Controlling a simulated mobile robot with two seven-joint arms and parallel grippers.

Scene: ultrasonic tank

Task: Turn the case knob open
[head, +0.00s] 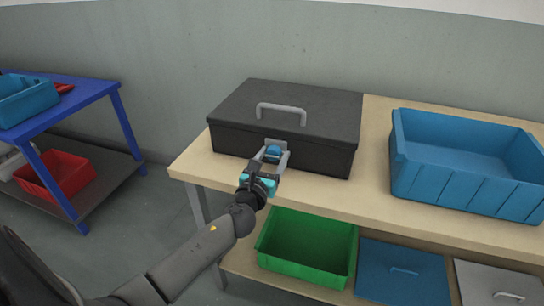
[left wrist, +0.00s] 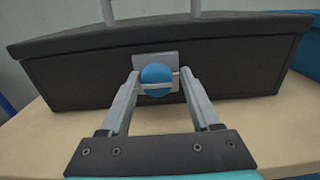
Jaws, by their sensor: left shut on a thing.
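The black case (head: 325,155) stands closed on the wooden table, with a grey handle (head: 281,110) on its lid. The blue round knob (head: 273,153) is on a grey plate on the case's front face. My left gripper (head: 272,154) comes from the front and is shut on the knob. In the left wrist view the knob (left wrist: 157,77) sits between the two fingertips (left wrist: 157,84), in front of the plate (left wrist: 156,58). A light bar crosses the knob's lower part. My right gripper is not in view.
A blue bin (head: 468,165) stands on the table (head: 385,215) right of the case. A green bin (head: 307,246) and two lidded boxes, one blue (head: 402,272) and one grey (head: 500,283), are on the lower shelf. A blue cart (head: 85,105) stands at the left.

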